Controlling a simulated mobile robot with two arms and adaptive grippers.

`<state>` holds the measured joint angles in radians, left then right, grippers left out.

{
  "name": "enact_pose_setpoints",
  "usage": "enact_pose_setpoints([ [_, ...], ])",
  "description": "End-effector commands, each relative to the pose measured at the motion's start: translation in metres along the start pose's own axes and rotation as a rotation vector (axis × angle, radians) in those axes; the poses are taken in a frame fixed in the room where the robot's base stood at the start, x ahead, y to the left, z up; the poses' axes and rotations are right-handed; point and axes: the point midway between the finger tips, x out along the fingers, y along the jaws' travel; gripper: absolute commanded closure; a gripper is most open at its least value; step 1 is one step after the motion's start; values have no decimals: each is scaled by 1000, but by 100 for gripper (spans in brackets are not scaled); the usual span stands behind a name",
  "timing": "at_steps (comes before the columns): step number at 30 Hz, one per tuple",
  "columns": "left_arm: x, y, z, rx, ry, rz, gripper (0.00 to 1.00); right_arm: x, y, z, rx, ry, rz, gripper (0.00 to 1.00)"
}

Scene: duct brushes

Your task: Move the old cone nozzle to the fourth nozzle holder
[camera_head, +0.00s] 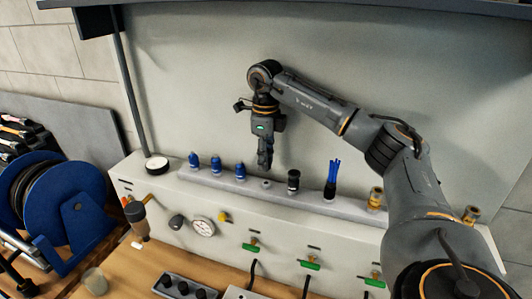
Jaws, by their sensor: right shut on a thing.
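My right gripper (265,163) points down above the pale ledge (225,188) along the back wall. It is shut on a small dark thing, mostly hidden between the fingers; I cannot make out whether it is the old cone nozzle. Just below the fingertips is a low, empty, round holder (266,183), fourth from the left in the row. Three blue nozzles stand upright to its left: the first (194,161), the second (216,166) and the third (240,172). A gap shows between the fingertips and the holder. My left gripper is not in view.
Right of the empty holder stand a black fitting (293,182), a blue-bristled brush (332,178) and brass-coloured fittings (375,199) (470,214). A gauge (203,226) and green-handled valves (309,264) are on the front panel. A blue reel (62,215) stands at left.

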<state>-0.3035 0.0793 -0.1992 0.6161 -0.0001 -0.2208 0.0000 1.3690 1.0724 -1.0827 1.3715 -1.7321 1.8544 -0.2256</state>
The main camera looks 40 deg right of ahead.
Motion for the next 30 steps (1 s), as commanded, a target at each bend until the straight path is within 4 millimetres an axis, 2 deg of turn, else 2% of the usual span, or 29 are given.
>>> enact_pose_setpoints([
  [6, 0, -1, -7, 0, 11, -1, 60, 22, 0, 0, 0, 2, 1, 100],
  [12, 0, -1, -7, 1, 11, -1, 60, 35, 0, 0, 0, 1, 1, 100],
  [30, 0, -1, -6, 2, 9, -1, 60, 40, 0, 0, 0, -1, 0, 100],
])
